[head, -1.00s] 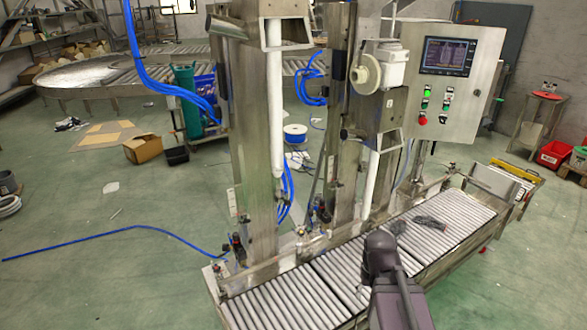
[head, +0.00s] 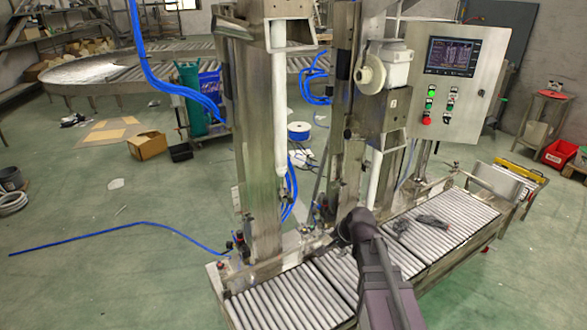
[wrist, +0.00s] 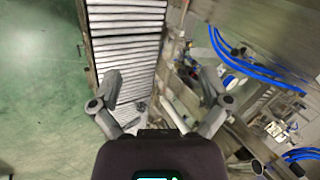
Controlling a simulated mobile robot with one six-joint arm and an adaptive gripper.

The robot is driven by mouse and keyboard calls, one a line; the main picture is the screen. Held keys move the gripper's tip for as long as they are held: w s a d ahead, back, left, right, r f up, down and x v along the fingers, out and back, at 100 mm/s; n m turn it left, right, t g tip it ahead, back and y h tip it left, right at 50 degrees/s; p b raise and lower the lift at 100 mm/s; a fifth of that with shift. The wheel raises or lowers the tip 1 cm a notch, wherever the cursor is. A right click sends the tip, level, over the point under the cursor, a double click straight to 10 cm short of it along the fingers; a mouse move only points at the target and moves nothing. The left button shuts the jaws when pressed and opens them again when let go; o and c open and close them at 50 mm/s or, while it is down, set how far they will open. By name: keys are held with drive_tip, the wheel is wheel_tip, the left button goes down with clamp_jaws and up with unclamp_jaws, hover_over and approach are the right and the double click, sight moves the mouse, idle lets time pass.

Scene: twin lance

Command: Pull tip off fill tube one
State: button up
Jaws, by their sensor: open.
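Two white fill tubes hang above the roller conveyor in the head view: a left tube (head: 280,120) and a right tube (head: 374,180). The right tube's lower end is near my arm. My gripper (wrist: 161,88) is open in the wrist view, with fingers spread and no tube clearly held between them. In the head view my dark forearm hides the gripper, over the conveyor between the two tubes.
The roller conveyor (head: 290,298) runs along the front of the steel columns. Dark objects (head: 432,221) lie on its right part. A control panel (head: 452,75) hangs at upper right. A blue hose (head: 150,224) trails on the open floor at left.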

drive_tip(key=w+a+r+m+t+y+p, duration=0.1)
drive_tip(key=w+a+r+m+t+y, duration=0.1)
drive_tip(key=w+a+r+m, duration=0.25)
drive_tip(key=w+a+r+m+t+y, duration=0.1)
drive_tip(key=w+a+r+m+t, duration=0.15)
drive_tip(key=w+m, duration=0.35)
drive_tip(key=m+t+y+p, duration=0.1)
drive_tip(key=m+t, duration=0.3)
drive_tip(key=m, duration=0.6)
approach(284, 170)
drive_tip(key=w+a+r, duration=0.1)
drive_tip(key=w+a, duration=0.1)
drive_tip(key=w, duration=0.1)
drive_tip(key=shift+s+d+r, duration=0.15)
drive_tip(key=shift+d+r, duration=0.05)
drive_tip(key=shift+r, duration=0.05)
drive_tip(key=shift+a+f, duration=0.1)
drive_tip(key=shift+s+f+b+x, duration=0.1)
drive_tip(key=shift+f+b+x, duration=0.4)
drive_tip(key=shift+x, duration=1.05)
drive_tip(key=shift+s+f+b+x, duration=0.15)
drive_tip(key=shift+b+x, duration=0.65)
drive_tip(key=shift+x, duration=0.75)
drive_tip(key=shift+f+b+x, duration=0.35)
drive_tip(key=shift+b+x, duration=0.3)
drive_tip(key=shift+x, duration=0.9)
clamp_jaws()
